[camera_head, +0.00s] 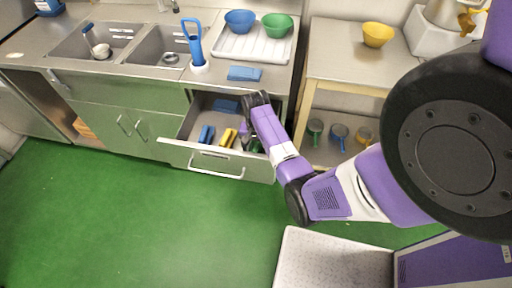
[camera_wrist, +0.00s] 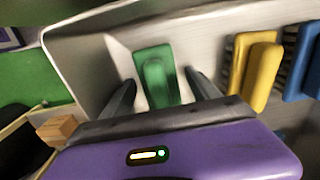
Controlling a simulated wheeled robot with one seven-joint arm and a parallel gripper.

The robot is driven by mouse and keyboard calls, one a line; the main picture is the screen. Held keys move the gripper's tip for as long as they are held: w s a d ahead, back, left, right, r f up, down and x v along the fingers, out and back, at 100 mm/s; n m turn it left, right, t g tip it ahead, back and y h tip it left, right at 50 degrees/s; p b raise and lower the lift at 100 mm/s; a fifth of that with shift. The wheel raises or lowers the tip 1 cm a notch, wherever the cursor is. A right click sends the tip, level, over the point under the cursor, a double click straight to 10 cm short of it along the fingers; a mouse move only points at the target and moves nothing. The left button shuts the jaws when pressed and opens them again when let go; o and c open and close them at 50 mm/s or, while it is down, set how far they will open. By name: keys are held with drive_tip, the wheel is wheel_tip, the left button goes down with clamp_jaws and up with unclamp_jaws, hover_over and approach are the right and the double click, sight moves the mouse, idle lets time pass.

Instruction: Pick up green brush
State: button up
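The green brush (camera_wrist: 155,75) lies in the open drawer, in the middle of the wrist view. My gripper (camera_wrist: 158,88) is open, with one dark finger on each side of the brush and a visible space between each finger and it. I cannot tell whether the fingers reach down to its height. In the head view my arm reaches into the drawer (camera_head: 224,163), and a small green part of the brush (camera_head: 256,146) shows beside it. The rest of the brush is hidden there by my arm.
The drawer wall (camera_wrist: 85,50) is close to my gripper. Above are the sinks (camera_head: 160,47) and a white drainer with bowls. Green floor (camera_head: 130,220) is free in front.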

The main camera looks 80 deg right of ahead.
sight(256, 144)
drive_tip(key=c, duration=1.4)
drive_tip(key=shift+r, duration=0.2)
drive_tip(key=shift+r+p, duration=2.35)
drive_tip(key=shift+r, duration=7.5)
